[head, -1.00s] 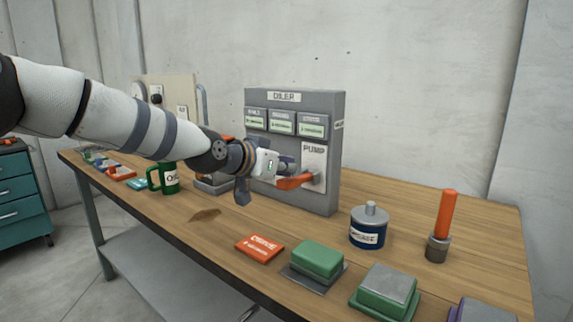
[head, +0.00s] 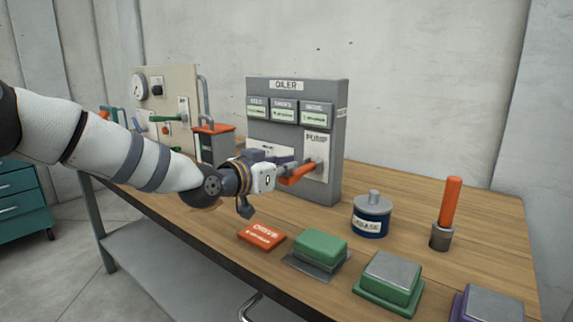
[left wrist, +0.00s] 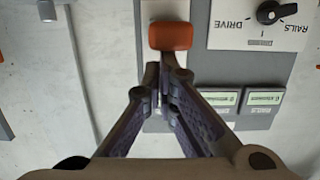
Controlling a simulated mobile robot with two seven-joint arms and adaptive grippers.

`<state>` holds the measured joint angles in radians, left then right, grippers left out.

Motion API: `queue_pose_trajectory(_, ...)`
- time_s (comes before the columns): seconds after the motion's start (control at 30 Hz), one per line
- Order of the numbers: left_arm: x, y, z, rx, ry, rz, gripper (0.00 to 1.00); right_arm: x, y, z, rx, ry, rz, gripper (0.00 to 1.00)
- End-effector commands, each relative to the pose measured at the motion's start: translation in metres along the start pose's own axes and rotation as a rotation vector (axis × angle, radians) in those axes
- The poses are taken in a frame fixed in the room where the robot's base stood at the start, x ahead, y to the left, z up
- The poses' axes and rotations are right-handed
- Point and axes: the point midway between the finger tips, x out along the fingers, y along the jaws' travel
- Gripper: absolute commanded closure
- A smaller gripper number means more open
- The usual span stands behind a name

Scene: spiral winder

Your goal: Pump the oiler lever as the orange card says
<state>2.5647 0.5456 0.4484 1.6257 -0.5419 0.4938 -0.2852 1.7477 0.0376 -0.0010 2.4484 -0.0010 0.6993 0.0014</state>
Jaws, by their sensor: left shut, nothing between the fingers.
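The grey oiler (head: 338,130) stands upright on the bench, with a row of small green displays and a white PUMP plate (head: 316,145). Its orange lever (head: 299,174) sticks out from that plate toward the left. My left gripper (head: 278,170) is shut and empty, close to the lever's free end. In the left wrist view the lever's orange end (left wrist: 170,36) shows just beyond the closed fingertips (left wrist: 165,72); I cannot tell whether they touch. The orange card (head: 262,236) lies flat on the bench; its top line reads DRIVE, its smaller line is unreadable. My right gripper is not in view.
A selector knob (left wrist: 268,12) sits between DRIVE and RAILS labels. A blue grease can (head: 371,217), an orange-handled tool (head: 449,205) and green blocks (head: 320,247) stand to the right. A cream gauge panel (head: 165,80) is behind my left arm. The bench's right back is clear.

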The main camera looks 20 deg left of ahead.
Motion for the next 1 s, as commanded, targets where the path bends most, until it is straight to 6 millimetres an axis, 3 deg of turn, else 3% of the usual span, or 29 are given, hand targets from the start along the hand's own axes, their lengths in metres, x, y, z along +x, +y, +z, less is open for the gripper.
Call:
queue_pose_trajectory(0.03, 0.002, 0.0, 0.011, -0.003, 0.0, 0.001, 1.0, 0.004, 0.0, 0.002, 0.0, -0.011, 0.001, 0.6)
queue_pose_trajectory(0.2, 0.005, 0.0, 0.025, -0.005, 0.109, 0.001, 1.0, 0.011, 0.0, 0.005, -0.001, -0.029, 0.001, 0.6)
queue_pose_trajectory(0.6, 0.008, 0.0, 0.043, -0.002, 0.108, 0.001, 1.0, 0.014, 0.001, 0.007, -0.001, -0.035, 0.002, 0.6)
queue_pose_trajectory(1.0, 0.009, 0.0, 0.049, -0.001, 0.103, 0.001, 1.0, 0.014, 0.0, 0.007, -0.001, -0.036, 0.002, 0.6)
